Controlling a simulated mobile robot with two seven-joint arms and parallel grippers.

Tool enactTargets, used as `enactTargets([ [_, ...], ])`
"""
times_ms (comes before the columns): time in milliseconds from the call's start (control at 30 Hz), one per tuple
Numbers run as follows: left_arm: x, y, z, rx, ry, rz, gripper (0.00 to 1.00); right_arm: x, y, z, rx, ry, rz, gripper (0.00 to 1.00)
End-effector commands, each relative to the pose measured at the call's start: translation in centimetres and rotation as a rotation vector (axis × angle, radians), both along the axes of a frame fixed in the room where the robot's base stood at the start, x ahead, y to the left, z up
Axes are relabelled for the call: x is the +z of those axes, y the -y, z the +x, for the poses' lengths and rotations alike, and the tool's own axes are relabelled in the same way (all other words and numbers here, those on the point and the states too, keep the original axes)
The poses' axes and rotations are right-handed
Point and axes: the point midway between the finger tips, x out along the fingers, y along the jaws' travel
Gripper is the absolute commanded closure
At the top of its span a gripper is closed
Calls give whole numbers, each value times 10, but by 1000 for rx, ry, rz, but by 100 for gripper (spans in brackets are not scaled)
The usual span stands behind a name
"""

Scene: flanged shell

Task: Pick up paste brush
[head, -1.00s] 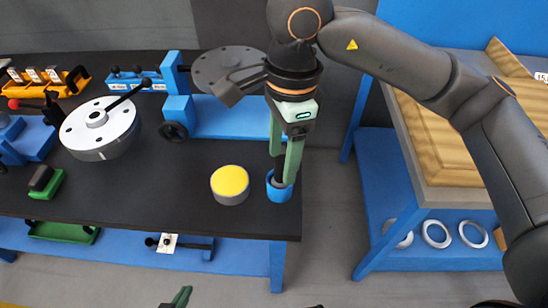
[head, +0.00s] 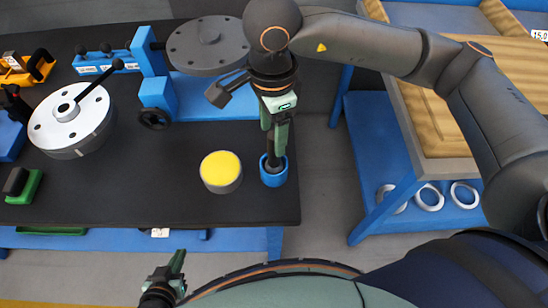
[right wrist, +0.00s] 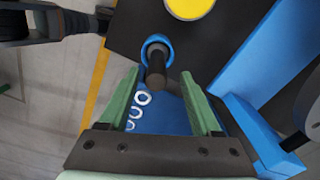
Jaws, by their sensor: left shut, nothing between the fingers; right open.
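The paste brush (right wrist: 156,70) shows as a dark round handle standing in a small blue cup (head: 273,177) near the table's right corner. The cup also shows in the right wrist view (right wrist: 157,42). My right gripper (head: 275,150) points down just above the cup, and its fingers partly hide the brush in the head view. In the right wrist view its green fingers (right wrist: 160,76) are open, with the handle's end between or just beyond the tips; contact cannot be seen. My left gripper (head: 176,266) is shut and empty, low in front of the table.
A yellow-topped round tin (head: 221,172) stands left of the cup. A grey flanged disc (head: 208,45) on a blue stand and a white flanged shell (head: 72,120) are farther back and left. A blue rack with wooden trays (head: 440,110) stands to the right across a gap.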

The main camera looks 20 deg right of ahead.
Motion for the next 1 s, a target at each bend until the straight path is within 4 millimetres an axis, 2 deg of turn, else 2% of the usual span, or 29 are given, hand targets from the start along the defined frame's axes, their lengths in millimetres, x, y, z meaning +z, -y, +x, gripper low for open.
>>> enactTargets([
  [200, 8, -3, 3, 5, 17, 2, 100, -33, 2, -6, -1, -5, -2, 35],
  [300, 8, -3, 3, 6, 17, 3, 100, -42, 2, -6, -1, -3, -1, 35],
  [567, 7, -4, 3, 6, 14, 3, 100, -45, 1, -5, 0, -1, 0, 35],
  [1000, 6, -4, 2, 6, 10, 4, 100, -45, 1, -5, 0, -1, 0, 83],
])
